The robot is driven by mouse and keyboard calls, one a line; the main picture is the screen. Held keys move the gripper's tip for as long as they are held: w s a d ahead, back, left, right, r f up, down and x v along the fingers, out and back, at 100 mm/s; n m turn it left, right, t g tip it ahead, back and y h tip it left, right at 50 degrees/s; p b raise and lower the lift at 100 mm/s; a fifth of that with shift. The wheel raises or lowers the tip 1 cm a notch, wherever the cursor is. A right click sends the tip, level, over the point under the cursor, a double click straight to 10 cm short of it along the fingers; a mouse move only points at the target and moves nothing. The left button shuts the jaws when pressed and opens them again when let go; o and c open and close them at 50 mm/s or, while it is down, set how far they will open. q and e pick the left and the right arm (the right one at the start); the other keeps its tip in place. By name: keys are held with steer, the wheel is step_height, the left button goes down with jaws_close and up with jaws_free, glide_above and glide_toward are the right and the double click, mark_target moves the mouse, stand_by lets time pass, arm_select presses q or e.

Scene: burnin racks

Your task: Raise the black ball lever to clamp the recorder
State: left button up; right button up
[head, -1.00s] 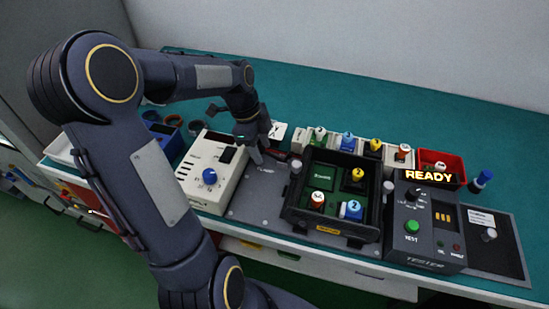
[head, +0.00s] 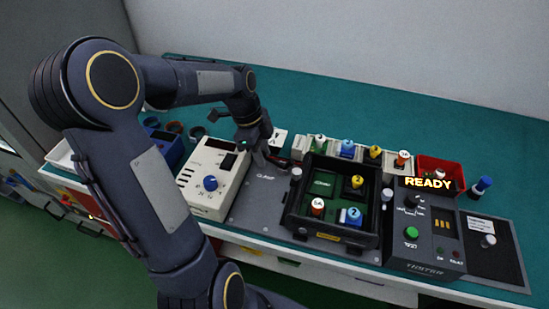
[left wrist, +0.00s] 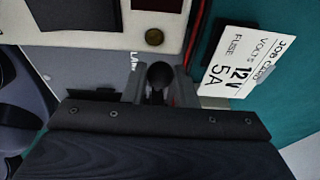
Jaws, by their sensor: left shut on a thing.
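My left gripper (head: 263,157) reaches down behind the grey clamp plate (head: 257,205), beside the beige power box. In the left wrist view the fingers (left wrist: 160,88) are shut on the black ball (left wrist: 160,74) of the lever. The lever's shaft is hidden by the gripper. A dark open box (head: 335,238), apparently the recorder, sits on the plate to the right of the gripper. It holds a green board and several coloured, capped parts. A grey post (head: 296,175) stands at its left side. My right gripper is not in view.
The beige power box (head: 213,178) with a blue knob stands close left of the gripper. A job card (left wrist: 243,66) lies beside it. The tester (head: 425,235) reading READY and a red bin (head: 440,166) stand at right. The green bench behind is clear.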

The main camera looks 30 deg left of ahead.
mark_target(288, 162)
arm_select(q)
steer(key=shift+w+d+r+p, duration=0.25)
steer(key=shift+d+r+p, duration=0.4)
steer(key=shift+r, duration=0.3)
steer(key=shift+w+d+r, duration=0.15)
steer(key=shift+d+r, duration=0.25)
steer(key=shift+d, duration=0.35)
steer(key=shift+d+r, duration=0.1)
steer(key=shift+d, duration=0.05)
steer(key=shift+w+d+r+p, duration=0.2)
steer(key=shift+w+d+p, duration=0.15)
steer(key=shift+d, duration=0.3)
jaws_close()
steer(key=shift+d, duration=0.2)
steer(key=shift+w+d+r, duration=0.1)
steer(key=shift+d, duration=0.2)
steer(key=shift+d, duration=0.1)
